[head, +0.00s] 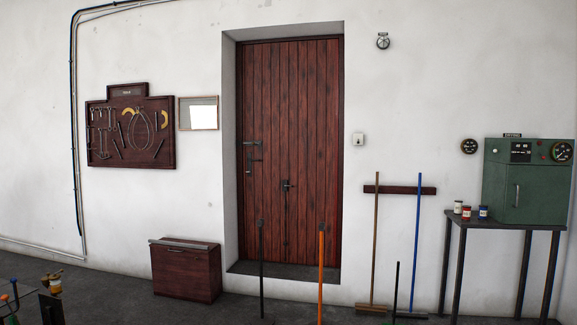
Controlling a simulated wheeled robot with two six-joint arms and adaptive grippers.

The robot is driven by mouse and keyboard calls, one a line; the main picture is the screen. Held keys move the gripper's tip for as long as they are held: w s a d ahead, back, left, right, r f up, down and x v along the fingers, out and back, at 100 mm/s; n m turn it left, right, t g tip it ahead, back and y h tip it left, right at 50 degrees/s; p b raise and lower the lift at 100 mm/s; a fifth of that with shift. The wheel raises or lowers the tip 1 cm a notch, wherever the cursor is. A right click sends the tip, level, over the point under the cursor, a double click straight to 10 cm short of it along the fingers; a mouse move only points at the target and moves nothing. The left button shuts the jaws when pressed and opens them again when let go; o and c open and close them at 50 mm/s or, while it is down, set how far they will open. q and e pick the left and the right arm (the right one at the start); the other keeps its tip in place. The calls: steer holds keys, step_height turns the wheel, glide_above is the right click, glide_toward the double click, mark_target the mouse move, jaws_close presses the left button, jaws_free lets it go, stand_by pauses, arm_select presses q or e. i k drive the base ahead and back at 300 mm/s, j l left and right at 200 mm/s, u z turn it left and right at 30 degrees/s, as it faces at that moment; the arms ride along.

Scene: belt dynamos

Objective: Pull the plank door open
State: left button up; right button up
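The plank door (310,110) is dark red-brown with vertical boards and sits shut in a white recess in the far wall. Dark metal hardware (252,153) is fixed near its left edge, with a bar and a handle-like part below. A smaller dark latch or knob (287,185) sits near the middle of the door. Neither of my grippers shows in the head view.
A low wooden box (186,270) stands left of the doorway. Upright black and orange poles (321,275) rise in front of it. Brooms (375,250) lean at the right, beside a table (500,224) with a green cabinet (525,185). A raised sill (285,270) edges the doorway.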

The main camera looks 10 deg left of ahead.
mark_target(291, 89)
steer(key=i+j+u, duration=0.4)
steer(key=i, duration=0.3)
steer(key=i+u, duration=0.4)
steer(key=i, duration=3.25)
steer(key=i+j+z, duration=0.1)
steer(key=i+z, duration=0.2)
steer(key=i, duration=0.2)
steer(key=i+j+z, duration=0.35)
steer(key=i, duration=0.15)
steer(key=i+j+z, duration=0.3)
steer(key=i, duration=0.2)
